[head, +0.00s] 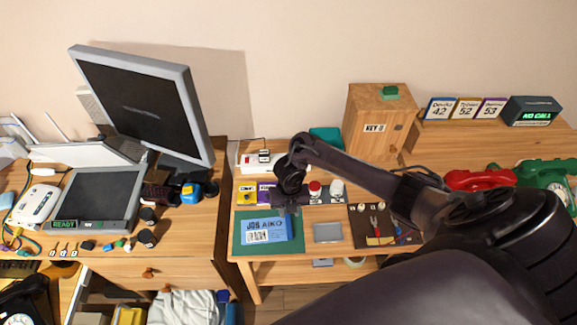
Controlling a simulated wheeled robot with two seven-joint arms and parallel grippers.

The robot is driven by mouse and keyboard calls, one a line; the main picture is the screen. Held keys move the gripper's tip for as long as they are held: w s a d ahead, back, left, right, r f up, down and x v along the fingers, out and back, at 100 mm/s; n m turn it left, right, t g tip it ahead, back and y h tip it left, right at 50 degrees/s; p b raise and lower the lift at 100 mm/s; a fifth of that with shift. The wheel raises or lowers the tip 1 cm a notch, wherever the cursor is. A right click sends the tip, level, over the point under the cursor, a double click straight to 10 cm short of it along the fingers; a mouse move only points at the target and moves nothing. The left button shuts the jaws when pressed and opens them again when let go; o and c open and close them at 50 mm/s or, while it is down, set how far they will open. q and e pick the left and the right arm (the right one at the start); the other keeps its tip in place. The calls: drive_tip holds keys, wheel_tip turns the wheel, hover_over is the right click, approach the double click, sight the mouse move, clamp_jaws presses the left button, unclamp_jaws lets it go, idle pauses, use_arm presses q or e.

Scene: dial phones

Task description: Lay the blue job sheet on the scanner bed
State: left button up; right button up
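The blue job sheet (267,231), marked JOB AIKO, lies on a dark green mat (240,242) at the front left of the middle table. The scanner bed (100,192), a dark flat panel in a grey frame with a green READY display, is on the desk to the left, with its pale lid raised behind. My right gripper (287,206) points down at the sheet's upper right corner, over or very near it. I cannot tell whether it touches the sheet, or whether its small dark fingers are open. My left gripper is out of view.
A monitor (140,100) stands behind the scanner. Several small items line the scanner's front and right side. A gap separates the desk from the middle table. A wooden KEY box (377,122) stands at the back; red (478,180) and green (548,180) phones are at right.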

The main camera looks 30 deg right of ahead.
sight(289, 225)
wheel_tip(289, 225, down, 9)
drive_tip(key=b, duration=0.7)
drive_tip(key=shift+r, duration=0.2)
clamp_jaws()
drive_tip(key=shift+a, duration=0.1)
drive_tip(key=shift+r, duration=0.1)
drive_tip(key=shift+r+p, duration=2.1)
drive_tip(key=shift+r, duration=0.35)
